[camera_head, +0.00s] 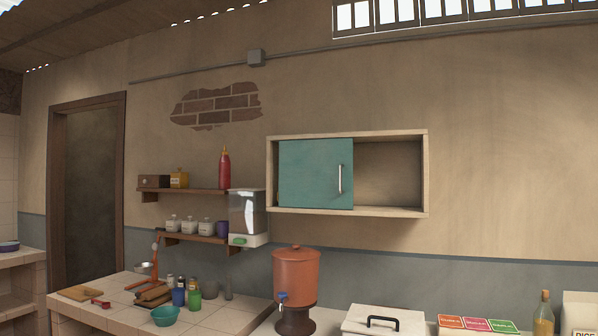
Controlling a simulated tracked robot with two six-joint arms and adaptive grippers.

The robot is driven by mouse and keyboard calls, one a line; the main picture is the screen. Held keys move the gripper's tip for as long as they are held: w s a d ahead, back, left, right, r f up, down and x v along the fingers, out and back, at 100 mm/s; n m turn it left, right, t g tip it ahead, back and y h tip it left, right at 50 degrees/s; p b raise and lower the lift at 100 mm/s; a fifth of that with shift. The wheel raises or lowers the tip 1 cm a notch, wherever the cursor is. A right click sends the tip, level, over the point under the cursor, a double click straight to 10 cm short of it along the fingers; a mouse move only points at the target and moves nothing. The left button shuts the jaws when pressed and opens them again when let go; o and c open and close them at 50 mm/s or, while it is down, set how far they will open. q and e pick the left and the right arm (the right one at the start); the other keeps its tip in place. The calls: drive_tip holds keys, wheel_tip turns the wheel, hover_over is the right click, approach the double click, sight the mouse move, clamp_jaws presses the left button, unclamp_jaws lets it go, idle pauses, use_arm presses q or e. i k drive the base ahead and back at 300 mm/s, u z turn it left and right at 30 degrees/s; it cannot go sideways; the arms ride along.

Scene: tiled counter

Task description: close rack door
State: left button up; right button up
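A wall rack (424,175) with a pale wooden frame hangs on the wall right of the middle. Its teal sliding door (310,174) covers the left part of the opening. A vertical metal handle (340,179) sits near the door's right edge. The right part of the rack (388,174) is uncovered and looks empty. Neither of my grippers shows in the head view, so I cannot tell their state.
Below the rack stand an orange water dispenser (295,276) and a white box with a black handle (383,322). Small shelves (185,193) hold bottles and jars at the left. A tiled counter (125,300) carries cups and a bowl. The wall right of the rack is clear.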

sight(314, 174)
drive_tip(key=z, duration=0.05)
drive_tip(key=i, duration=0.9)
drive_tip(key=u, duration=0.2)
drive_tip(key=k, duration=0.9)
drive_tip(key=z, duration=0.2)
drive_tip(key=i, duration=1.1)
drive_tip(key=u, duration=0.5)
